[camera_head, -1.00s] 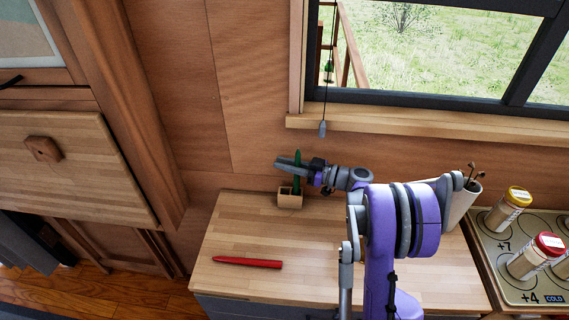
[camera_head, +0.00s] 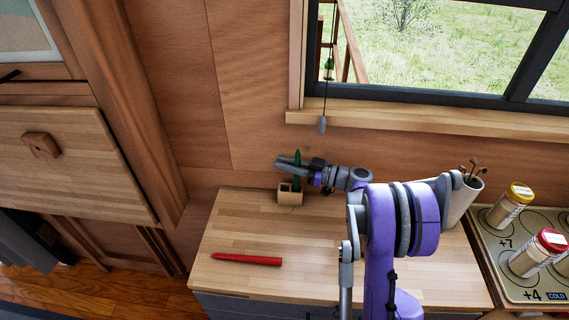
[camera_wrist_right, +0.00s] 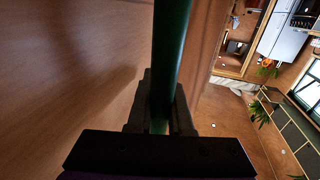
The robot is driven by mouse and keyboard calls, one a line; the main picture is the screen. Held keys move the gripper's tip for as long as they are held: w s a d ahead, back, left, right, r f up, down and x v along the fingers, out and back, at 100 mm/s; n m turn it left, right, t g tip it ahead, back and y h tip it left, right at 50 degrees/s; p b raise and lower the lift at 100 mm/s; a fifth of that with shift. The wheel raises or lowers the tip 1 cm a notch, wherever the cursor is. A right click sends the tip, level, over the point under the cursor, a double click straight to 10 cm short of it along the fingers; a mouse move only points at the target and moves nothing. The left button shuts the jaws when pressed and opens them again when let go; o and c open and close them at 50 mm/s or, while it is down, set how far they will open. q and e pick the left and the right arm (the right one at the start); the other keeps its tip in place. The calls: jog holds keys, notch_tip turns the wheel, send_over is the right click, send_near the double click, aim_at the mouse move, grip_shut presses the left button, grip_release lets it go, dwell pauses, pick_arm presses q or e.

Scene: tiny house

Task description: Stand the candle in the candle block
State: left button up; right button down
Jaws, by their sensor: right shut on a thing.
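A green candle (camera_head: 297,157) stands upright at the wooden candle block (camera_head: 289,198) near the back edge of the wooden counter. My right gripper (camera_head: 297,168) is shut on the green candle just above the block. In the right wrist view the candle (camera_wrist_right: 170,60) runs up between the fingers of my right gripper (camera_wrist_right: 160,110). The candle's lower end is hidden by the block, and I cannot tell how deep it sits. A red candle (camera_head: 246,260) lies flat on the counter toward the front left. My left gripper is not in view.
The wooden counter (camera_head: 235,225) is mostly clear. A pale container (camera_head: 461,203) with thin sticks stands at the right. A pull cord (camera_head: 323,124) hangs by the window.

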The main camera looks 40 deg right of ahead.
jog(key=c, duration=0.8)
grip_release()
jog(key=shift+o, duration=0.2)
